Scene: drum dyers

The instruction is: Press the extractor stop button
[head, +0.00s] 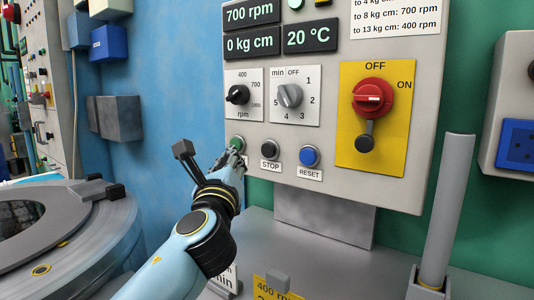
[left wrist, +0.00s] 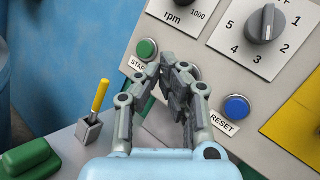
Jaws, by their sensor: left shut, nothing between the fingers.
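The dark stop button (head: 270,150), labelled STOP, is on the lower part of the grey control panel (head: 395,190). The green start button (head: 237,142) is to its left and the blue reset button (head: 309,155) to its right. My left gripper (head: 236,152) is shut and empty, in front of the panel's lower left part, and partly covers the start button and its label. In the left wrist view, the gripper's fingertips (left wrist: 178,64) lie between the green button (left wrist: 146,49) and the blue button (left wrist: 237,107). There the fingers mostly hide the stop button. Contact cannot be told.
Above the buttons are the rpm knob (head: 237,94) and the minute dial (head: 289,95). A red switch (head: 372,97) sits on a yellow plate (head: 398,140) at right. A drum machine (head: 95,235) stands at left. A grey post (head: 447,210) rises at right.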

